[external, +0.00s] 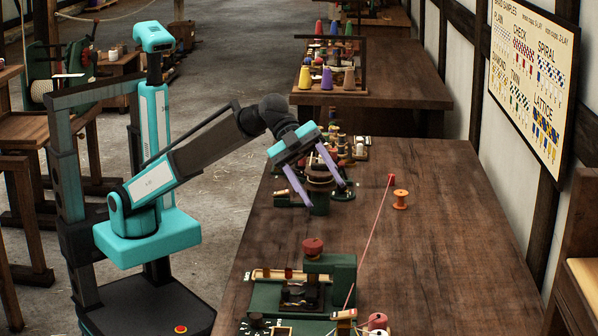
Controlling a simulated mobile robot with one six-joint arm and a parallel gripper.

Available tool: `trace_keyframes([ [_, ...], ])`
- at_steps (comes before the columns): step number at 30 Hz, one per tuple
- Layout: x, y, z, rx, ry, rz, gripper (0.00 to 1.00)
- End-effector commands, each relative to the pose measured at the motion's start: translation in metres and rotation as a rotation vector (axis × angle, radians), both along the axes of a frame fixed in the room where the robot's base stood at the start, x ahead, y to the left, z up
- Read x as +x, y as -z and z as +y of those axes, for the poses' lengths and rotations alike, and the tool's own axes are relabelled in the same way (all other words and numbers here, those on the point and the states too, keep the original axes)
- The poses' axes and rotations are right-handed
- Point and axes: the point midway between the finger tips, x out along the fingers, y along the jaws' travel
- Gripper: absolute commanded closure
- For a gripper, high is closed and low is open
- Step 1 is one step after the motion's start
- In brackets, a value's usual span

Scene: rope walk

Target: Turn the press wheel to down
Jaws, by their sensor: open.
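My gripper (325,195) is open, with its two purple fingers spread and pointing down over the far part of the long table. A dark brown round piece, apparently the press wheel (320,174), shows between the fingers on top of a small green device (319,206). The fingers lie on either side of it in the picture; I cannot tell whether they touch it. The wheel's marking and turn position are too small to read.
A green machine (344,272) with a red knob (313,246) stands at the front of the table (455,245). A red cord (374,226) runs from it to a red peg near an orange spool (400,199). The table's right side is mostly clear.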

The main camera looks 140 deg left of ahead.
Motion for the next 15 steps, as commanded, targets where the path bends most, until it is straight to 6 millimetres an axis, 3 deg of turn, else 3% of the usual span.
trace_keyframes([
  [15, 0.012, 0.030, -0.008, 0.527, 0.013, 0.197, 0.43],
])
